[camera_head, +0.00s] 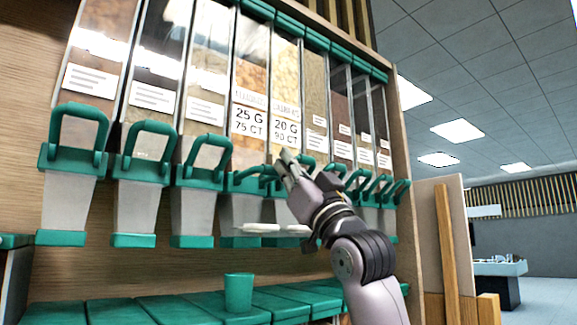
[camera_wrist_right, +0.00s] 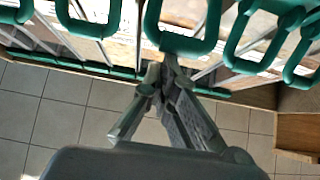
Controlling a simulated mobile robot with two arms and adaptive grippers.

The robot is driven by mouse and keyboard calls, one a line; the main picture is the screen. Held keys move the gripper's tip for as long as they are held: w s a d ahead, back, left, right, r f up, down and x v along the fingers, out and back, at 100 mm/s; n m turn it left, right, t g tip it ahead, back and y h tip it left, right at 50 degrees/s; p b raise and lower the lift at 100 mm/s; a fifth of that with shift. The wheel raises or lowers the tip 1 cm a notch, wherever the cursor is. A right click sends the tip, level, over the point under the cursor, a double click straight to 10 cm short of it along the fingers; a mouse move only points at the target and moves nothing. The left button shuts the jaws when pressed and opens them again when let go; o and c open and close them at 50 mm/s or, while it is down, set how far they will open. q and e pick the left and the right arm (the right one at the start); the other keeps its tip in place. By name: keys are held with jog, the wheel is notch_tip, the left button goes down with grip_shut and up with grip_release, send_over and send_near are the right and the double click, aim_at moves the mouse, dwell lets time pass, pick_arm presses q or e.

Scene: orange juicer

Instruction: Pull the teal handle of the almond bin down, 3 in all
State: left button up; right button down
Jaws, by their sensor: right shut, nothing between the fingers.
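The row of clear bins shows in the head view. The two middle bins carry large labels, "25 G 75 CT" (camera_head: 249,122) and "20 G 90 CT" (camera_head: 286,133); their names are too blurred to tell which is the almond bin. The teal handle (camera_head: 248,179) of the 25 G bin sits lower than the raised handles to its left. My right gripper (camera_head: 286,160) is shut and empty, beside the handles of these two bins. It partly hides the 20 G bin's handle. In the wrist view, the fingertips (camera_wrist_right: 165,75) are close to the base of a teal handle (camera_wrist_right: 182,45); contact cannot be told.
Raised teal handles (camera_head: 150,140) stand to the left, and more handles (camera_head: 375,187) lie close on the right. A teal cup (camera_head: 238,292) stands on the teal shelf (camera_head: 110,313) below. Pale flat pieces (camera_head: 258,228) stick out under the middle bins. A wooden side panel (camera_head: 425,230) bounds the right.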

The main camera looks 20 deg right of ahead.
pick_arm(q)
jog(key=shift+f, duration=0.3)
pick_arm(e)
jog(key=shift+w+a+f, duration=0.1)
jog(key=shift+w+f, duration=0.15)
jog(key=shift+f, duration=0.35)
pick_arm(q)
notch_tip(320, 180, up, 4)
jog(key=s+r+p, duration=0.1)
jog(key=p, duration=0.3)
pick_arm(e)
notch_tip(320, 180, up, 5)
pick_arm(q)
notch_tip(320, 180, down, 7)
jog(key=b, duration=0.6)
jog(key=shift+s+d+r, duration=0.15)
jog(key=shift+s+d, duration=0.05)
jog(key=shift+d, duration=0.05)
pick_arm(e)
jog(key=v, duration=1.1)
pick_arm(q)
jog(key=shift+s, duration=0.1)
pick_arm(e)
jog(key=shift+s, duration=0.1)
